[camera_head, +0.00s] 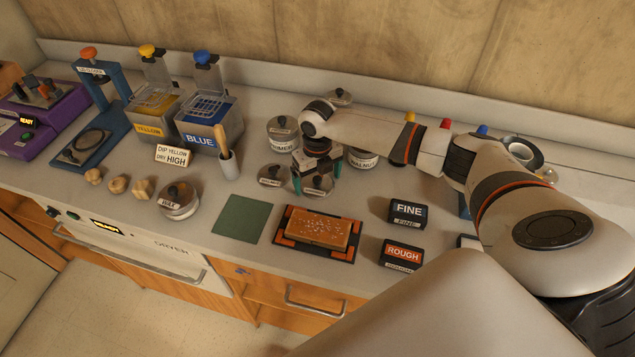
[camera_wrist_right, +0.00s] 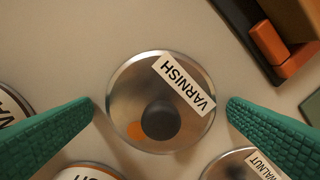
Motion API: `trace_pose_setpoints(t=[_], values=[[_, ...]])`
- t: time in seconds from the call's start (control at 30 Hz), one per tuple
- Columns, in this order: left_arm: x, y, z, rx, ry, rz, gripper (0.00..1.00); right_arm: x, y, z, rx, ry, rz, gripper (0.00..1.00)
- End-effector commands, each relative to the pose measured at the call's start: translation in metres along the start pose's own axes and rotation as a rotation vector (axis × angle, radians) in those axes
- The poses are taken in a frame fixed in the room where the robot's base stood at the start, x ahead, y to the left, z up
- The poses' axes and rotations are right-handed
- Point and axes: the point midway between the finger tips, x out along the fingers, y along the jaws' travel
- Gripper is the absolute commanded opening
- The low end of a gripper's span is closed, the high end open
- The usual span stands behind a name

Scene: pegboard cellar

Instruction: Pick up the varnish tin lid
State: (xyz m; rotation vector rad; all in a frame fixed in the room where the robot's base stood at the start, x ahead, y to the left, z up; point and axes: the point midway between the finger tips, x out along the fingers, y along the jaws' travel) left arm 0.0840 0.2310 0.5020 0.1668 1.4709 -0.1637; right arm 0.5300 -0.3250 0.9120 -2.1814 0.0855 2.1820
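The varnish tin lid (camera_wrist_right: 165,85) is a round metal disc with a dark knob, an orange dot and a VARNISH label. It lies flat on the worktop, and in the head view the lid (camera_head: 318,186) is partly covered by my right gripper (camera_head: 316,180). In the right wrist view the green fingers of my right gripper (camera_wrist_right: 160,112) stand apart on either side of the lid, with a small gap visible at each side. The gripper is open and empty, pointing down. My left gripper is not in view.
A lid marked WALNUT (camera_wrist_right: 230,165) lies close beside the varnish lid. Tins stand close behind, including a walnut tin (camera_head: 361,160) and another labelled tin (camera_head: 282,134). A green mat (camera_head: 241,219) and a dark tray (camera_head: 345,254) with a brown block (camera_head: 318,230) lie in front.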

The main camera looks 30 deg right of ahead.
Motion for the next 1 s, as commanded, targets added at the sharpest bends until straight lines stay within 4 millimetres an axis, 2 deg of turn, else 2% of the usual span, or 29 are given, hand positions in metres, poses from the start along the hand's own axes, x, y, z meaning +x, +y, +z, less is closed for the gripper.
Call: trace_pose_setpoints(t=[0.03,0.2,0.23,0.5,0.63,1.0], values=[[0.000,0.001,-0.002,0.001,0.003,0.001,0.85,0.000,0.000,0.000,0.000,0.000,0.000,0.89],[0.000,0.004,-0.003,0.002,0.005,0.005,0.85,-0.001,0.000,0.000,0.000,0.001,0.000,0.61],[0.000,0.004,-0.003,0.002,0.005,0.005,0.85,-0.001,0.000,0.000,0.000,0.001,0.000,0.59],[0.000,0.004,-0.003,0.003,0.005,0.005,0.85,-0.001,0.000,0.000,0.000,0.001,0.000,0.59],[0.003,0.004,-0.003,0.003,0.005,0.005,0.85,-0.010,0.000,-0.001,0.000,0.003,0.000,0.59],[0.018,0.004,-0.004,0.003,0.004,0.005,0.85,-0.079,0.000,-0.001,0.001,0.005,0.000,0.59]])
